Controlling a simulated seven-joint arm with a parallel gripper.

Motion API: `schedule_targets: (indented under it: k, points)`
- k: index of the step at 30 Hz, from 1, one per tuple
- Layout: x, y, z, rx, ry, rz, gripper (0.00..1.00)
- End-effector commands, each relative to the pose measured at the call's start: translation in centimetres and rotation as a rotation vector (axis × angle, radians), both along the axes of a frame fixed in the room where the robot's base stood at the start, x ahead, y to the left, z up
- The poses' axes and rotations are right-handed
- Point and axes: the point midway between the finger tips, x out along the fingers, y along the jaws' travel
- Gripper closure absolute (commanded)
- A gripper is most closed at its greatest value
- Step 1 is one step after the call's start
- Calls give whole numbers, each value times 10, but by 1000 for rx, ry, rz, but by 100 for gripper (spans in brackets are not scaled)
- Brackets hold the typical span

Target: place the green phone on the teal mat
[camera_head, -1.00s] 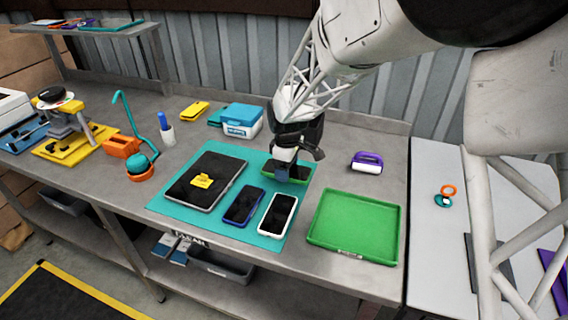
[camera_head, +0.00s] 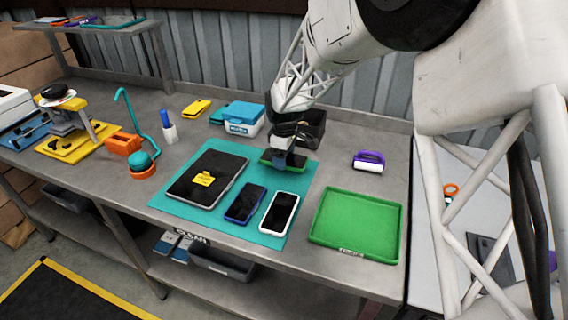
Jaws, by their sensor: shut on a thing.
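The green phone (camera_head: 268,158) has a dark screen and green edge. It is in the head view at the back right part of the teal mat (camera_head: 258,178). My gripper (camera_head: 281,161) is above the phone, pointing down, and is shut on it. The fingers hide the phone's middle. The phone looks flat and at or just above the mat; I cannot tell whether it touches. A tablet (camera_head: 222,170) with a yellow item (camera_head: 204,179), a blue phone (camera_head: 245,204) and a white phone (camera_head: 280,213) also lie on the mat.
A green tray (camera_head: 318,234) stands right of the mat. An orange and teal stand (camera_head: 142,165) is at left.

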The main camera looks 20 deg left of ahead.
Motion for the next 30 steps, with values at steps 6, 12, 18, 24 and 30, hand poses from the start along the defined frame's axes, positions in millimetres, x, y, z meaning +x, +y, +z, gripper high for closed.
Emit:
schedule_targets:
  k: [6, 12, 18, 24, 30]
  points:
    - [0, 0, -23, -1, 2, 0, 53]
    - [0, 0, -32, 0, 1, 0, 53]
    - [0, 0, -31, 0, 0, 0, 53]
    - [0, 0, -35, 0, 0, 0, 22]
    - [0, 0, -34, 0, 0, 0, 0]
